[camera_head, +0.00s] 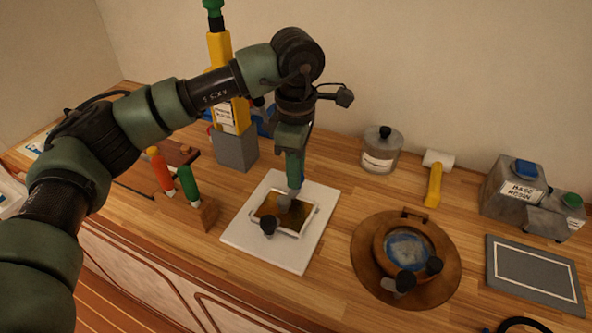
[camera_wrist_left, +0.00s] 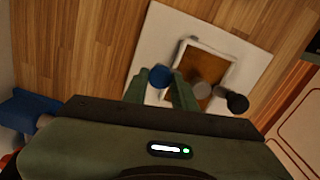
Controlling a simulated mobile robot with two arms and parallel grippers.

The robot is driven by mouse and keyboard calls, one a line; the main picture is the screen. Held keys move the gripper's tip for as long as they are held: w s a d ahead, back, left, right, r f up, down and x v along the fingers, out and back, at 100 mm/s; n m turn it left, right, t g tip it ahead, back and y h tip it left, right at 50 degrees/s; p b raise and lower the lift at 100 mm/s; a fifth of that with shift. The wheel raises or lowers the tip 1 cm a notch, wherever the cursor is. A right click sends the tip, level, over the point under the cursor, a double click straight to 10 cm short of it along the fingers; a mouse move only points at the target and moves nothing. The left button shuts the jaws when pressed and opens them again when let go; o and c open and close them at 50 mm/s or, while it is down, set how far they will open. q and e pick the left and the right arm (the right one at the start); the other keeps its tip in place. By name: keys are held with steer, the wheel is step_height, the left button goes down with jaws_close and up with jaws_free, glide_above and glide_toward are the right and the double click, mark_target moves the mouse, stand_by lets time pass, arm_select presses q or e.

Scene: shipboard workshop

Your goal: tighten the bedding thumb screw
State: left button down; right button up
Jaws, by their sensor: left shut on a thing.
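A framed amber pane (camera_head: 270,207) lies on a white board (camera_head: 262,246) on the bench; the pane also shows in the wrist view (camera_wrist_left: 207,70). Along it stand a blue knob (camera_wrist_left: 159,77), a grey knob (camera_wrist_left: 202,91) and a black knob (camera_wrist_left: 237,103). The black one also shows in the head view (camera_head: 268,226). My left gripper (camera_head: 294,188) points down over the board's far part. Its fingers (camera_wrist_left: 160,88) are shut on the blue knob, which my gripper mostly hides in the head view. No label tells which knob is the bedding thumb screw. My right gripper is out of view.
A round brown porthole fitting (camera_head: 362,262) with dark knobs lies to the right. Behind are a jar (camera_head: 380,152) and a yellow-handled mallet (camera_head: 434,184). Resin containers (camera_head: 512,188) and a grey mat (camera_head: 535,270) are far right. Red and green-handled tools (camera_head: 188,184) stand left.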

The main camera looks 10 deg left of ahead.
arm_select(q)
steer(key=shift+w+r, duration=0.1)
steer(key=shift+r, duration=0.05)
steer(key=c, duration=1.1)
jaws_free()
step_height(320, 180, up, 8)
steer(key=shift+f+b, duration=0.15)
steer(key=shift+b, duration=0.2)
